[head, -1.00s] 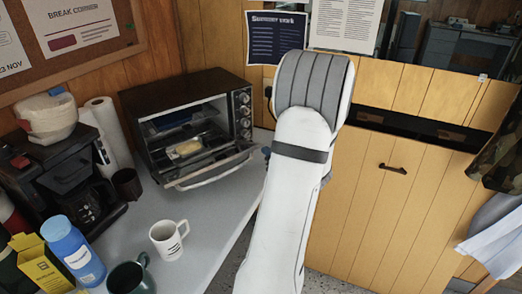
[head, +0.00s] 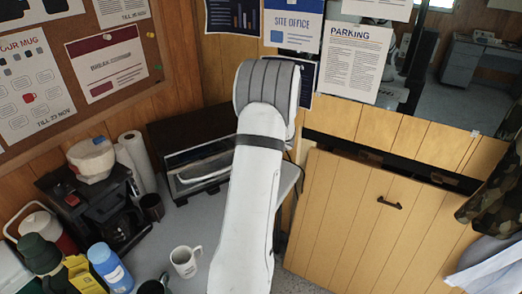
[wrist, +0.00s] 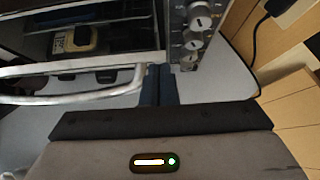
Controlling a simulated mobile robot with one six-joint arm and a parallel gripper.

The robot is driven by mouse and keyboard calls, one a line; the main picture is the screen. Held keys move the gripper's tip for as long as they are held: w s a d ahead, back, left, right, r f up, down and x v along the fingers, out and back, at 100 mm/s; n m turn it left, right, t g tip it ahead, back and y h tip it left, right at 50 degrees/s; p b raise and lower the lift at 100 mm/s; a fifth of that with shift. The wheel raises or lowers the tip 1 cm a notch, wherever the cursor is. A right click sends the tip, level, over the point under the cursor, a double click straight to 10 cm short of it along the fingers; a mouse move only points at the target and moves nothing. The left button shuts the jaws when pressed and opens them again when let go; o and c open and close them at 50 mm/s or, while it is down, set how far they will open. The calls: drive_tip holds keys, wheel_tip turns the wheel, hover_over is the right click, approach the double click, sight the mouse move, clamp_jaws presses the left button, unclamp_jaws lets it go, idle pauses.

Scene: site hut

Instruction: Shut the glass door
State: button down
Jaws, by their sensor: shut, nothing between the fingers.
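The toaster oven (head: 160,135) stands on the counter against the back corner, partly behind my arm. Its glass door (head: 205,172) looks raised compared with lying open; I cannot tell whether it is fully against the frame. In the wrist view the oven front shows at upper left, with the curved metal door handle (wrist: 75,98) across it and a yellowish item (wrist: 80,40) inside. My gripper (wrist: 158,85) is shut and empty, its dark fingers close to the right end of the handle, below the knobs (wrist: 195,40). I cannot tell whether they touch. My arm hides it in the head view.
A coffee maker (head: 105,205), paper towel roll (head: 138,160), white mug (head: 185,262) and blue bottle (head: 110,265) stand on the counter left of my arm. A cable (wrist: 250,35) hangs right of the oven. A wooden cabinet front (head: 350,225) is to the right.

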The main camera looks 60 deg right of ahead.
drive_tip(key=w, duration=0.1)
drive_tip(key=w+d+r+p, duration=0.1)
drive_tip(key=w+d+r, duration=0.1)
drive_tip(key=w, duration=0.1)
drive_tip(key=shift+d, duration=0.25)
drive_tip(key=shift+w+d+p, duration=0.4)
drive_tip(key=shift+w+p, duration=0.1)
drive_tip(key=shift+w, duration=0.25)
drive_tip(key=shift+s+a+b, duration=0.1)
drive_tip(key=shift+s+b, duration=0.05)
drive_tip(key=shift+b, duration=0.15)
drive_tip(key=shift+s+a+f+b, duration=0.2)
drive_tip(key=shift+s+a+b, duration=0.45)
drive_tip(key=shift+s+b, duration=0.3)
drive_tip(key=s+a+r, duration=0.1)
drive_tip(key=s+r, duration=0.2)
drive_tip(key=r, duration=0.7)
drive_tip(key=shift+s+a+p, duration=0.2)
drive_tip(key=shift+a+p, duration=0.05)
drive_tip(key=shift+p, duration=0.1)
drive_tip(key=shift+r, duration=0.1)
